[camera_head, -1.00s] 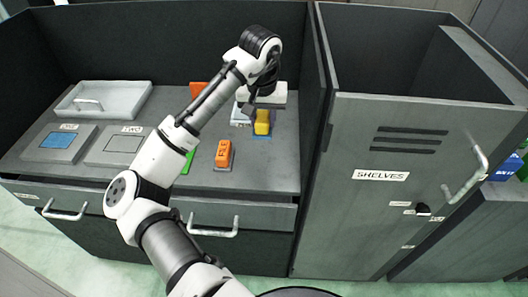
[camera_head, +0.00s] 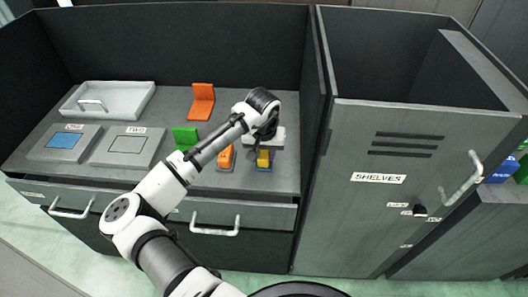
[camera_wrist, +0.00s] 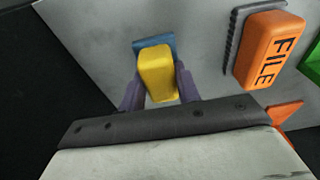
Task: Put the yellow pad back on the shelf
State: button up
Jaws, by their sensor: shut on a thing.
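The yellow pad (camera_head: 263,159) has a blue base and sits toward the front right of the grey worktop in the head view. In the wrist view the yellow pad (camera_wrist: 157,72) is between the two purple-grey fingers of my gripper (camera_wrist: 160,92), which is shut on it. I cannot tell whether its blue base touches the worktop. My gripper partly covers the pad in the head view. The cabinet marked SHELVES (camera_head: 365,215) stands to the right with its front door closed. No shelf inside it is visible.
An orange block marked FILE (camera_wrist: 270,48) lies close beside the pad, partly behind my arm in the head view. A green piece (camera_head: 185,137) and an orange stand (camera_head: 202,103) are farther left. A dark partition (camera_head: 316,100) separates the worktop from the cabinet.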

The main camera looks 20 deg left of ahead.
aim_at(264, 157)
jog(key=shift+f, duration=0.15)
jog(key=o, duration=0.9)
jog(key=shift+o, duration=0.2)
jog(key=shift+r, duration=0.2)
notch_tip(264, 157, up, 12)
jog(key=s+b, duration=0.1)
jog(key=b, duration=0.1)
jog(key=shift+s+d+b, duration=0.25)
jog(key=shift+s+b, duration=0.1)
jog(key=shift+b, duration=0.05)
jog(key=shift+f, duration=0.1)
